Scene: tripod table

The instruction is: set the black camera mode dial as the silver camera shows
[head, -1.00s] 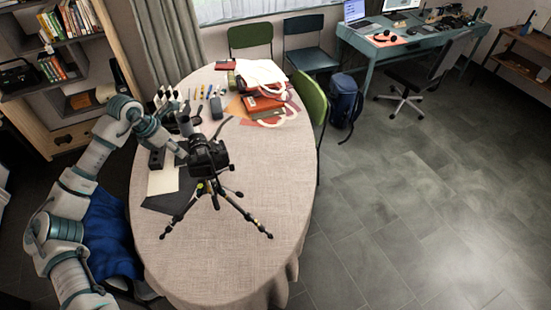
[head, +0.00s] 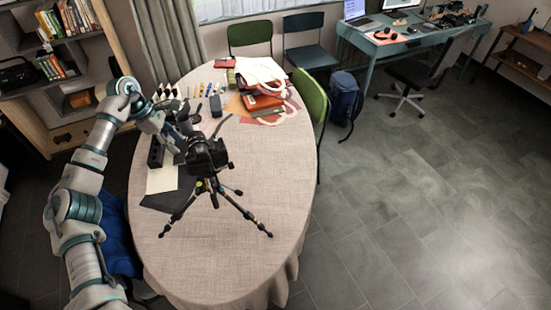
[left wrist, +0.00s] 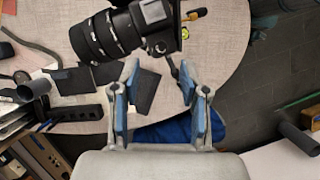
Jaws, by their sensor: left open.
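The black camera (head: 207,153) stands on a tripod (head: 215,192) on the round table, and its lens and body (left wrist: 105,36) fill the top of the left wrist view. I cannot make out its mode dial or the dial's setting. My left gripper (head: 178,143) is just left of the camera in the head view. In the left wrist view its two blue-padded fingers (left wrist: 158,82) are apart with nothing between them, below the camera body and not around it. I cannot pick out a silver camera. My right gripper is not in view.
A black strip-like block (head: 156,152), a white sheet (head: 162,180) and a dark mat lie left of the tripod. Small items and a red bag (head: 262,102) lie on the far side. The near part of the tablecloth (head: 225,270) is clear.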

